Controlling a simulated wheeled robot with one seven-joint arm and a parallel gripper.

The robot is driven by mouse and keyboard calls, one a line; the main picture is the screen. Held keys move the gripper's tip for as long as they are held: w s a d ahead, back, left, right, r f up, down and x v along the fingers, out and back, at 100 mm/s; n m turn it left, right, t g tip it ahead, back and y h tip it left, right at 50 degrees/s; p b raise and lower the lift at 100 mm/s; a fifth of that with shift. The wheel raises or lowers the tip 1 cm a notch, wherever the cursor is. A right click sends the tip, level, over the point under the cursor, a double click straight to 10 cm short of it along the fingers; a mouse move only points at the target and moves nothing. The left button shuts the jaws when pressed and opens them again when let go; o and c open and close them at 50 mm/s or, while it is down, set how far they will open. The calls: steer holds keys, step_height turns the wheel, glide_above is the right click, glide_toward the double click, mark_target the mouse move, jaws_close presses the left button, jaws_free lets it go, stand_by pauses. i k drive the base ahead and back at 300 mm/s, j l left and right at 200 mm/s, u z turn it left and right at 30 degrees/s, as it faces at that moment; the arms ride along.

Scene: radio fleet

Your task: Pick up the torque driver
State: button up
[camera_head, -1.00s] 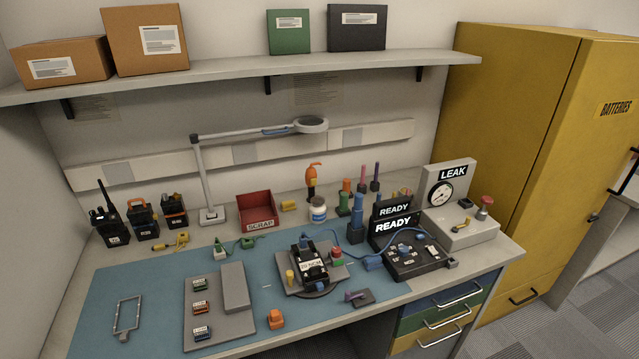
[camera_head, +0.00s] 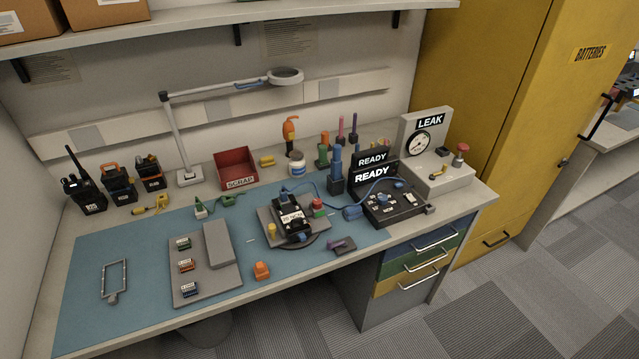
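Several driver-like tools stand upright at the back of the bench in the head view. One has an orange, hooked top (camera_head: 290,128) and stands behind the white jar. I cannot tell for sure which is the torque driver. My gripper is not in view, and nothing is seen touching these tools.
The bench has a blue mat (camera_head: 85,305) with a black radio on a fixture (camera_head: 293,222) near its middle. A red scrap bin (camera_head: 236,168), white jar (camera_head: 297,163), lamp (camera_head: 189,173), READY box (camera_head: 400,204) and leak tester (camera_head: 440,178) stand around. Floor at the right front is clear.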

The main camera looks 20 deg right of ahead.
mark_target(337, 162)
steer(key=i+j, duration=0.1)
steer(key=i, duration=0.9)
steer(key=j+u, duration=0.05)
